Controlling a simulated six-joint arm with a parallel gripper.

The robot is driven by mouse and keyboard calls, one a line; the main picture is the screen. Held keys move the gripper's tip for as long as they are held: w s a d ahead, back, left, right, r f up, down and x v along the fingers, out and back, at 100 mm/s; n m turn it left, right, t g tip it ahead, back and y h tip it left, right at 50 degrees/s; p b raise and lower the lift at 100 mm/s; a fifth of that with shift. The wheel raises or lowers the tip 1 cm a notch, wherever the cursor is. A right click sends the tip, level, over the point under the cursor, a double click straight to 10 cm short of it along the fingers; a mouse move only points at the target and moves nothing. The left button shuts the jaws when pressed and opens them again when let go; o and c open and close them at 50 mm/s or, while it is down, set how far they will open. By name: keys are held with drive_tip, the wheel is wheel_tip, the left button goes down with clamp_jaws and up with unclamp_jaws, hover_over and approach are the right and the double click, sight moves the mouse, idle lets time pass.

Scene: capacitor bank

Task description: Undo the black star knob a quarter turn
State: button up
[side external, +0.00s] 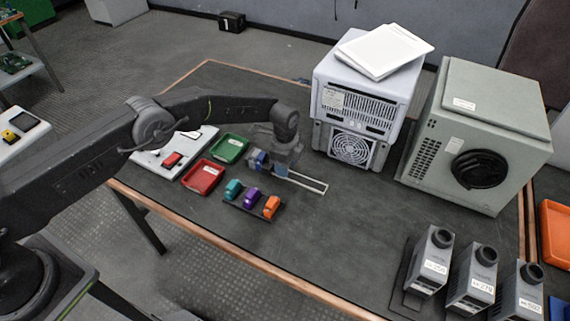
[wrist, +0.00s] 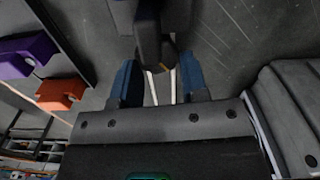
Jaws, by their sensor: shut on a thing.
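My gripper (side external: 268,160) is low over the dark table, left of the white fan unit, at the end of a pale two-bar rail (side external: 307,183). In the wrist view its two blue fingers (wrist: 160,82) stand on either side of a dark upright part, the black star knob (wrist: 149,38), and are shut on it. The knob's star shape cannot be made out, nor how far it is turned. In the side view my gripper hides the knob.
Teal, purple (side external: 251,194) and orange (side external: 271,206) blocks stand close by on a dark strip. Red (side external: 203,177) and green (side external: 229,148) trays lie left. The fan unit (side external: 352,147) and a grey-green cabinet (side external: 470,140) stand behind and right. Several labelled grey boxes (side external: 433,262) stand front right. The front middle is clear.

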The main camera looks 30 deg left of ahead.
drive_tip(key=shift+w+n, duration=0.1)
drive_tip(key=shift+n, duration=0.8)
drive_tip(key=shift+w+n, duration=0.15)
drive_tip(key=shift+n, duration=1.25)
drive_tip(key=o, duration=0.8)
drive_tip(key=shift+o, duration=0.2)
drive_tip(key=shift+r, duration=3.5)
drive_tip(key=shift+c, duration=0.2)
